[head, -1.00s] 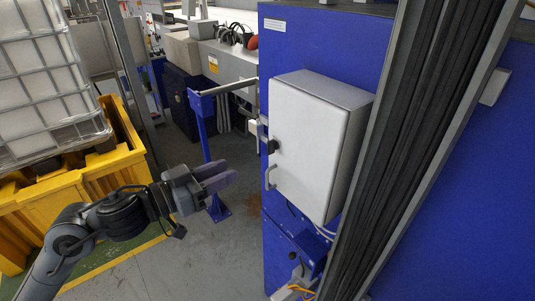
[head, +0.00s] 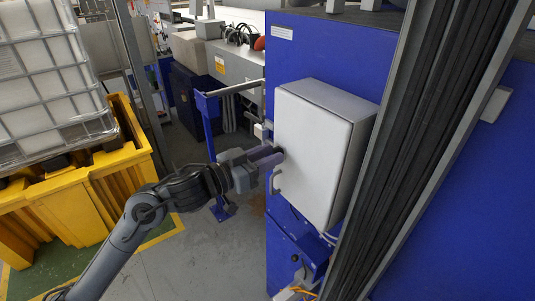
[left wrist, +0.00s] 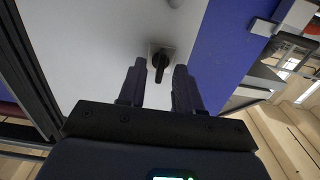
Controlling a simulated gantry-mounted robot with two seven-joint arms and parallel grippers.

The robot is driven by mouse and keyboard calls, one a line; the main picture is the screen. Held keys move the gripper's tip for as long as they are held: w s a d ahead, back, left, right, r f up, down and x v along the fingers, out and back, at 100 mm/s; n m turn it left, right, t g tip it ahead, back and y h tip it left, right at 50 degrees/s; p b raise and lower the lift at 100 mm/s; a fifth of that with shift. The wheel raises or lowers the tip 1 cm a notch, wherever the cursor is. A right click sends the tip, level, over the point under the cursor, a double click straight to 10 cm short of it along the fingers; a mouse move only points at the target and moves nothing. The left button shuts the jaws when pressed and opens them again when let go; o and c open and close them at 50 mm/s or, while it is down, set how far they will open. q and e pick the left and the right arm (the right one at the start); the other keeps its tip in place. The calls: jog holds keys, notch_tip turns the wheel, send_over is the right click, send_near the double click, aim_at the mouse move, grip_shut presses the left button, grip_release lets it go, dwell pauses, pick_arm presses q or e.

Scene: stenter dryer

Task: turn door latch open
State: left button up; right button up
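The door latch (left wrist: 160,62) is a small black turning knob on a square plate, seen in the left wrist view just ahead of the fingertips. It sits on the door of a light grey cabinet (head: 315,150) fixed to a blue machine panel. My left gripper (head: 280,156) is at the left edge of the door and mostly hides the latch in the head view. In the left wrist view my left gripper (left wrist: 160,72) is open, with one finger on each side of the latch and a gap visible to both. My right gripper is not in view.
A blue post with a rail (head: 208,125) stands behind my left arm. A yellow pallet bin (head: 80,200) is at the left. A dark vertical column (head: 425,130) crosses at the right.

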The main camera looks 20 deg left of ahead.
pick_arm(q)
jog(key=shift+c, duration=0.5)
grip_shut()
jog(key=shift+d+f+m+b, duration=0.1)
jog(key=shift+m+b, duration=1.9)
jog(key=shift+m, duration=2.45)
jog(key=shift+d+f+m+b, duration=0.1)
jog(key=shift+m+b, duration=1.9)
jog(key=shift+m, duration=2.45)
jog(key=shift+o, duration=0.5)
grip_release()
